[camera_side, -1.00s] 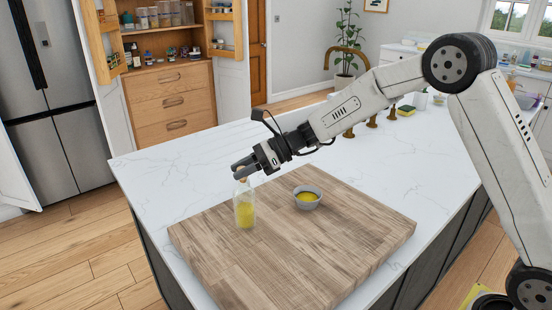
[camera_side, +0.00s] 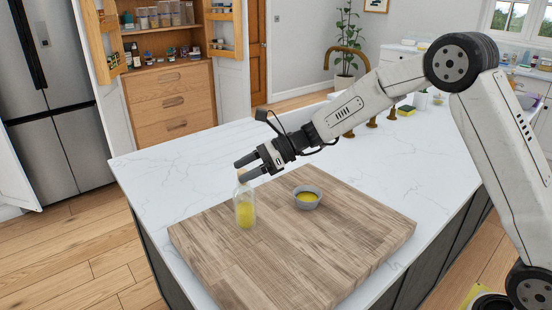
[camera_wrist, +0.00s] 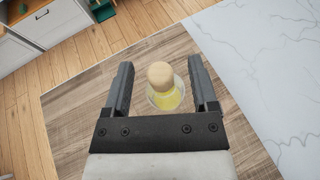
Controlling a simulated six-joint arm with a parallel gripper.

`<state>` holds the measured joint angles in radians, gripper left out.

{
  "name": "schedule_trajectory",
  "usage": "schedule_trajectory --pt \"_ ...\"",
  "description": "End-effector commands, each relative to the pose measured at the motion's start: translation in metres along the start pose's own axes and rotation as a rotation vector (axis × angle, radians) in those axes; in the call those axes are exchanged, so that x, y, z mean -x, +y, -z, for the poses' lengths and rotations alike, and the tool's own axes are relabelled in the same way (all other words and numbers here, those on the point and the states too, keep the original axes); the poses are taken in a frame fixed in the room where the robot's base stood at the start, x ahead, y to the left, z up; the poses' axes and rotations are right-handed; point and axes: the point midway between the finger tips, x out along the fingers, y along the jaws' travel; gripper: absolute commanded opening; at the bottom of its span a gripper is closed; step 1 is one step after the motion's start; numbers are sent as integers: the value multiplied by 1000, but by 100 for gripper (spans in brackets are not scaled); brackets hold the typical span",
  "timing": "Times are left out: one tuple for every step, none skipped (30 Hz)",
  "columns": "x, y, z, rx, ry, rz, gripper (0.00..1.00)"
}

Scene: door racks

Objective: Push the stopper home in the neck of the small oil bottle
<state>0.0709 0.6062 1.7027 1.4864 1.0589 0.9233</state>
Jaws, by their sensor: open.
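The small oil bottle (camera_side: 245,212) stands upright on the wooden board, clear with yellow oil in it. It also shows in the wrist view (camera_wrist: 168,100). The pale wooden stopper (camera_wrist: 160,75) sits at the bottle's mouth; how deep it sits in the neck I cannot tell. My gripper (camera_side: 240,170) is at the height of the bottle's top and partly hides the stopper in the side view. In the wrist view my gripper (camera_wrist: 160,78) is open, with one finger on each side of the stopper and gaps between.
A small grey bowl of yellow oil (camera_side: 307,198) stands on the wooden board (camera_side: 300,250), right of the bottle. The white marble counter (camera_side: 200,160) is clear around the board. A brass tap (camera_side: 372,105) and a sponge (camera_side: 406,110) are farther back.

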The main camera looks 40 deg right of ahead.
Motion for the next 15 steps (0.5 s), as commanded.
schedule_trajectory --pt "5 0 0 0 0 2 75" --pt "8 0 0 0 1 1 75" --pt "13 0 0 -1 0 1 75" --pt "17 0 0 -1 0 2 75" --pt "21 0 0 -1 -1 2 75" --pt "26 0 0 0 0 2 75" --pt "30 0 0 0 0 2 75" --pt "34 0 0 0 0 2 75" --pt "40 0 0 0 0 2 75" --pt "43 0 0 -1 0 2 75" --pt "47 0 0 -1 0 2 75" --pt "52 0 0 -1 0 2 75" --pt "55 0 0 -1 0 1 75" --pt "57 0 0 -1 0 0 75" --pt "61 0 0 -1 0 0 75"
